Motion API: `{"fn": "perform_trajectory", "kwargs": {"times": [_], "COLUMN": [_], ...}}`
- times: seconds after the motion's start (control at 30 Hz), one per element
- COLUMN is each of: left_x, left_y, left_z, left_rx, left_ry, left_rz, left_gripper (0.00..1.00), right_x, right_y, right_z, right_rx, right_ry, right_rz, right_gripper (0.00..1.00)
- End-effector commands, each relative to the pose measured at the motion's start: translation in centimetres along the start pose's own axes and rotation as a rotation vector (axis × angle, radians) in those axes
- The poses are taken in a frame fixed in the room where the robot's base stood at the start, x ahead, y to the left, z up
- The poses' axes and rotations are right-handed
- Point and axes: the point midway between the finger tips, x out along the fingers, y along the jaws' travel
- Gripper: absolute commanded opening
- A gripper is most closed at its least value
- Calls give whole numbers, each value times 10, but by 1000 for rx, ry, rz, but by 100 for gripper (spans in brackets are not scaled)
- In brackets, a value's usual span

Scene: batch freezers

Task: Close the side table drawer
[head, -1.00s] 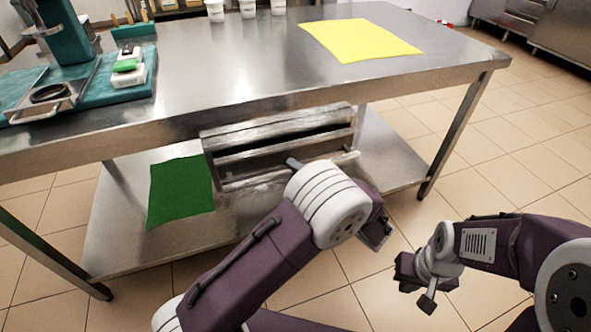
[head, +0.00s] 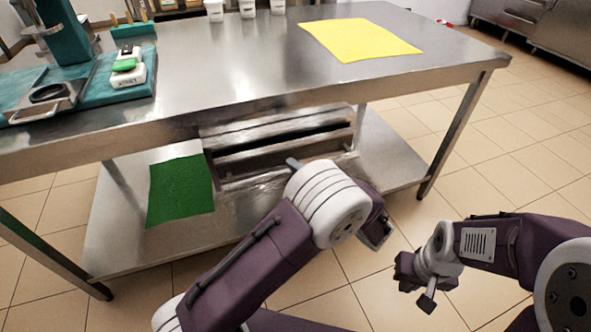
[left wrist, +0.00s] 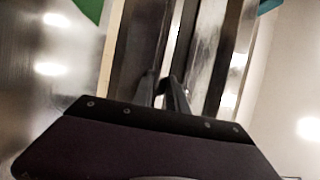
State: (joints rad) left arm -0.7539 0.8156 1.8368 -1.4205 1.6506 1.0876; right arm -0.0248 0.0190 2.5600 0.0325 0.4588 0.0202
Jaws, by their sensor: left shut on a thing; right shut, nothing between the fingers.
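The grey metal drawer unit (head: 275,128) stands under the steel table, on its lower shelf. A dark gap shows below its top edge, and the drawer front (head: 250,163) lies under it. My left gripper (head: 293,163) is at the drawer front, mostly hidden behind my own wrist. In the left wrist view its narrow fingers (left wrist: 168,85) are close together against the long metal strips of the drawer front, shut on its edge or handle; which one I cannot tell. My right gripper (head: 426,287) is shut and empty, over the floor at the right, apart from the drawer.
The steel table (head: 225,65) carries a yellow sheet (head: 360,40), white tubs (head: 247,8) and a small scale (head: 128,75). A green mat (head: 180,190) lies on the lower shelf, left of the drawer unit. A table leg (head: 455,135) stands at right. The tiled floor there is clear.

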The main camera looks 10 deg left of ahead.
Motion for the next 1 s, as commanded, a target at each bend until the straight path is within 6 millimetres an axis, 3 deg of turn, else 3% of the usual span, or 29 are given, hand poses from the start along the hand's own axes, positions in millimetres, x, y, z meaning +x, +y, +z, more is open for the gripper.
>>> {"fn": "perform_trajectory", "kwargs": {"times": [0.27, 0.53, 0.87, 0.9, 0.93, 1.0], "left_x": [1, 34, 39, 39, 39, 39], "left_y": [0, 0, 0, 0, 0, 0], "left_z": [0, -14, -16, -16, -16, -16], "left_rx": [0, 0, -1, -1, -1, -1], "left_ry": [-1, -2, 1, 1, 1, 1], "left_rz": [1, 1, 0, 0, 0, 0], "left_gripper": [0, 0, 0, 29, 37, 40], "right_x": [0, -5, -5, -5, -5, -5], "right_y": [0, 0, 0, 0, 0, 0], "right_z": [0, 0, 0, 0, 0, 0], "right_rx": [0, 0, 0, 0, 0, 0], "right_ry": [0, 0, 0, 0, 0, 0], "right_rz": [0, 0, 0, 0, 0, 0], "right_gripper": [0, 0, 0, 0, 0, 0]}}
